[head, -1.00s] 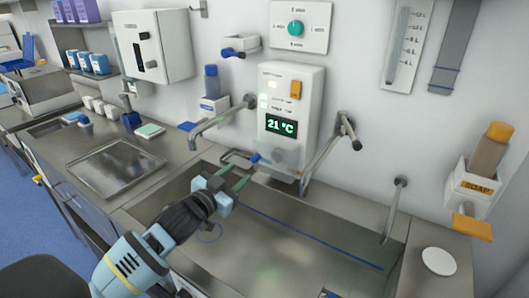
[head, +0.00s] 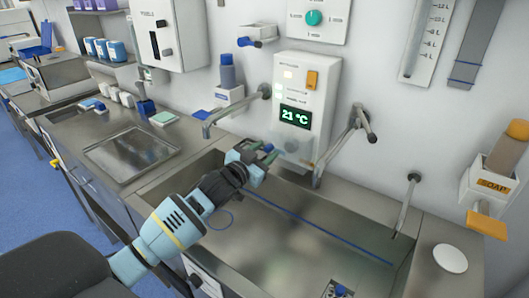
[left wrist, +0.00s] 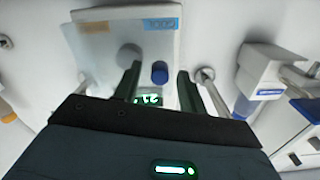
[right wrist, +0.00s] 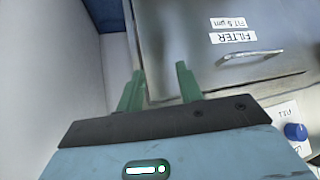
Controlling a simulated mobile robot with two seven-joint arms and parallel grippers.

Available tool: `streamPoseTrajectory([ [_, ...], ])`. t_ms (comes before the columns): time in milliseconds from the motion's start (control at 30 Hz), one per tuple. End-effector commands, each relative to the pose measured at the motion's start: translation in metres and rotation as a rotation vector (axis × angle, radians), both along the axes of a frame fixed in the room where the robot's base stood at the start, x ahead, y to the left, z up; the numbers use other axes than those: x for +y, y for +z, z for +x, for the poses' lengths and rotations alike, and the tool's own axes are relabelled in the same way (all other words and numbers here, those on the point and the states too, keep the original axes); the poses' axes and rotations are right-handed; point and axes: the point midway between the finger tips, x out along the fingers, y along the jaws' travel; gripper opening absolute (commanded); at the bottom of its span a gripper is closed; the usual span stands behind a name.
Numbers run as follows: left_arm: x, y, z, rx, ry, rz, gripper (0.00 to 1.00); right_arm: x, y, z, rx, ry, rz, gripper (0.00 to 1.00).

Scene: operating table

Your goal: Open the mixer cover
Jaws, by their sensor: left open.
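The white wall unit (head: 304,80) with a green 21 °C display (head: 296,116) stands above the sink; I take it as the mixer. It fills the middle of the left wrist view (left wrist: 115,32), with a blue knob (left wrist: 160,72) and a grey round knob (left wrist: 130,55) on it. I cannot tell which part is its cover. My left gripper (head: 270,153) is open before the unit's lower part. In the left wrist view its fingers (left wrist: 160,90) stand either side of the blue knob, not visibly touching it. My right gripper (right wrist: 159,85) is open and empty, facing a metal front labelled FILTER (right wrist: 210,50).
Metal spouts stand left (head: 240,104) and right (head: 345,140) of the unit. The steel sink (head: 290,235) below is mostly clear, with a blue line across it. A soap dispenser (head: 490,185) is at the right. The metal front has a bar handle (right wrist: 250,56).

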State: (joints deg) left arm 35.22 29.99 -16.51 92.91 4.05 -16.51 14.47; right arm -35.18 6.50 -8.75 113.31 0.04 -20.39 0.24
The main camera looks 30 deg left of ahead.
Motion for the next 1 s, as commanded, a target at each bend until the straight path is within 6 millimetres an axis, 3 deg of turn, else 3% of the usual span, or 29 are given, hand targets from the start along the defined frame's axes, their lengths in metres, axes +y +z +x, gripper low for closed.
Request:
streamPoseTrajectory([
  [333, -0.0006, -0.0004, 0.0030, 0.001, -0.001, 0.000, 0.41, -0.0026, 0.0000, 0.0002, -0.002, 0.007, -0.007, 0.36],
  [667, -0.0004, -0.0002, 0.0029, 0.000, 0.000, 0.000, 0.00, -0.0022, 0.0003, 0.0006, -0.002, 0.006, -0.005, 0.36],
  [1000, -0.0009, -0.0006, 0.0044, 0.001, 0.004, 0.000, 0.00, 0.0008, -0.0001, 0.0007, -0.001, -0.004, 0.003, 0.36],
])
